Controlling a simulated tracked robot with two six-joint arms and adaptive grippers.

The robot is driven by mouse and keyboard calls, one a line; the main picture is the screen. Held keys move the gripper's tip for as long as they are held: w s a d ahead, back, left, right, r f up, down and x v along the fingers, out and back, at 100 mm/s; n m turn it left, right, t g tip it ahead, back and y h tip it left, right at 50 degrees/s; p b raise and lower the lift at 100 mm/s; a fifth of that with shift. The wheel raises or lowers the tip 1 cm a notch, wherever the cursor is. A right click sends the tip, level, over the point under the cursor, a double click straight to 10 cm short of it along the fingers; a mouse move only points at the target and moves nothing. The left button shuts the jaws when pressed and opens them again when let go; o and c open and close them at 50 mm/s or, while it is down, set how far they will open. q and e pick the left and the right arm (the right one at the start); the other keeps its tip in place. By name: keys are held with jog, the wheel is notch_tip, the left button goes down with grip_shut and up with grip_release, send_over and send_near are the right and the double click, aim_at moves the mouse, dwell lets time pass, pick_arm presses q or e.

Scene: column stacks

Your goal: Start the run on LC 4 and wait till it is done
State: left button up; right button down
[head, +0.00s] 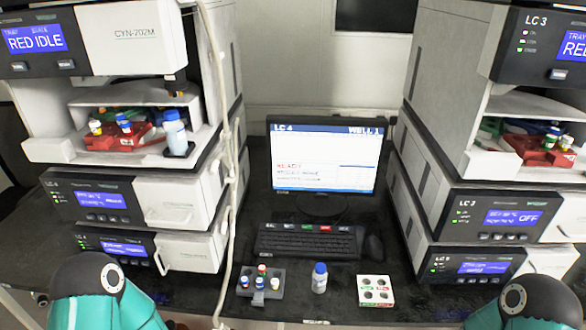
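The monitor (325,160) stands between two column stacks and shows "LC 4" at top left and what looks like "WELL 1" at top right. Its body has red text and lines too small to read. The left stack's top module (90,40) is marked CYN-202M, and its display (35,40) reads "RED IDLE" under a smaller line starting "TRAY". The keyboard (308,241) lies before the monitor, with several coloured keys along its back row. My teal arms show at the bottom left and bottom right corners; neither gripper is in view.
The left sampler bay holds a red tray (124,142) with vials and a white bottle (175,133). The right stack (490,130) is LC 3. A pale cable hangs left.

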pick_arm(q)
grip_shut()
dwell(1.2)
